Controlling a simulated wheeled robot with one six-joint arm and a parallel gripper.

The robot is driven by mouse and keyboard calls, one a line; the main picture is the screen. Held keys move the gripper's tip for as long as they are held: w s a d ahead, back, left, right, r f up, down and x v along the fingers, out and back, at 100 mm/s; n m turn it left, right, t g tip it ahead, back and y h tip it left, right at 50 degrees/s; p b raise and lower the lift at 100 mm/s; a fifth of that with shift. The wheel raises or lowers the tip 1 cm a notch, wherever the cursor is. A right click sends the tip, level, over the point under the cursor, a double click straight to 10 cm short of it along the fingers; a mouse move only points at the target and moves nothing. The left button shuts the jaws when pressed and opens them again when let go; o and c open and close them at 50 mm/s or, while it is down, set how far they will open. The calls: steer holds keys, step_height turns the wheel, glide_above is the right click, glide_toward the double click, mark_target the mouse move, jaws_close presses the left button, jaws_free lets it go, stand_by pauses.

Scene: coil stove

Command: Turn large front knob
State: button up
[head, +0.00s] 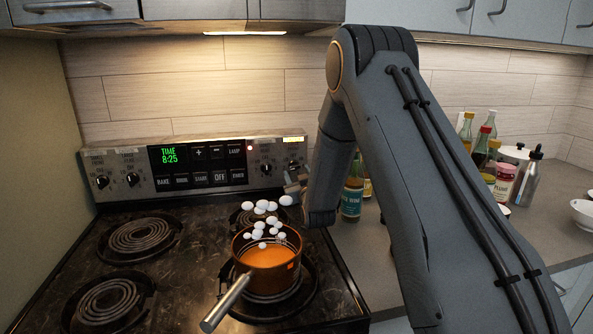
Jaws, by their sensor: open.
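The stove's control panel (215,168) stands at the back of the cooktop. Two dark knobs, the outer left knob (102,182) and the inner left knob (132,179), are on its left side. Two more, the inner right knob (266,169) and the outer right knob (293,165), are on its right side. Their labels are too small to read, so I cannot tell which one is the large front knob. My gripper (291,185) is open, just below and in front of the right-hand knobs. My arm partly hides it, and I cannot tell whether it touches a knob.
An orange pot (266,258) with a metal handle (226,302) sits on the front right burner, below my gripper. Several white ovals (262,205) hang above it. The left burners are bare. Bottles, including a green-labelled bottle (351,199), stand on the right counter.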

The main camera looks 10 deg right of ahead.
mark_target(295, 166)
steer(key=shift+w, duration=1.25)
